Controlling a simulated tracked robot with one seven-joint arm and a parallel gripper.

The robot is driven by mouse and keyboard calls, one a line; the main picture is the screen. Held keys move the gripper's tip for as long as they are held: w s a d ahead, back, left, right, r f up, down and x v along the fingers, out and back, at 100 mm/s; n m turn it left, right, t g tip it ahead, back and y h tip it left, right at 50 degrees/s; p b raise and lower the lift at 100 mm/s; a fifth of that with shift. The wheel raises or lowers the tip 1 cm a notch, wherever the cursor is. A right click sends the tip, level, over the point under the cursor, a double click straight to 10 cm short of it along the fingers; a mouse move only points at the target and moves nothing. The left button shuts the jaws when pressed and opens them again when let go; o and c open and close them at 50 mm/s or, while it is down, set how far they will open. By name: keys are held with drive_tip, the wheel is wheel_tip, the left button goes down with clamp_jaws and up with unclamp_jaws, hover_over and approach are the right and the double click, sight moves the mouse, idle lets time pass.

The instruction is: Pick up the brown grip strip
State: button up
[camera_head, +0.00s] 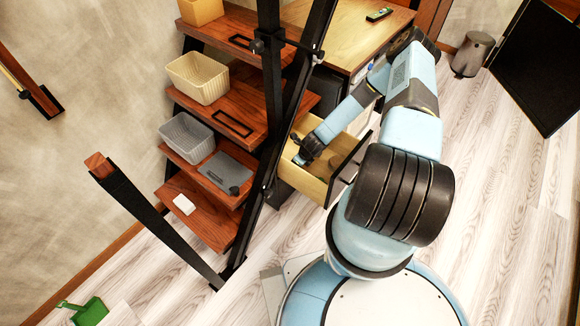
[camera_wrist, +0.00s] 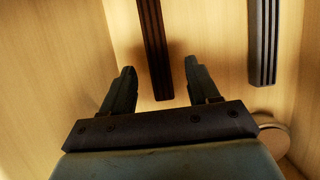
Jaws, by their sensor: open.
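The brown grip strip (camera_wrist: 153,45) is a long, dark brown, grooved bar inside the pale wooden drawer. In the wrist view it runs down from the top edge, and its near end shows between my two fingers. My gripper (camera_wrist: 160,67) is open and empty, with a finger on either side of that end; I cannot tell how far above the strip the fingertips are. In the head view my gripper (camera_head: 303,158) reaches down into the open drawer (camera_head: 345,158); the strip cannot be made out there.
Drawer walls stand close on both sides. A wooden shelf unit (camera_head: 238,95) with bins stands left of the drawer, behind black posts.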

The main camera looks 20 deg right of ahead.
drive_tip(key=shift+x, duration=1.7)
drive_tip(key=shift+s+f, duration=0.1)
drive_tip(key=shift+s, duration=0.05)
clamp_jaws()
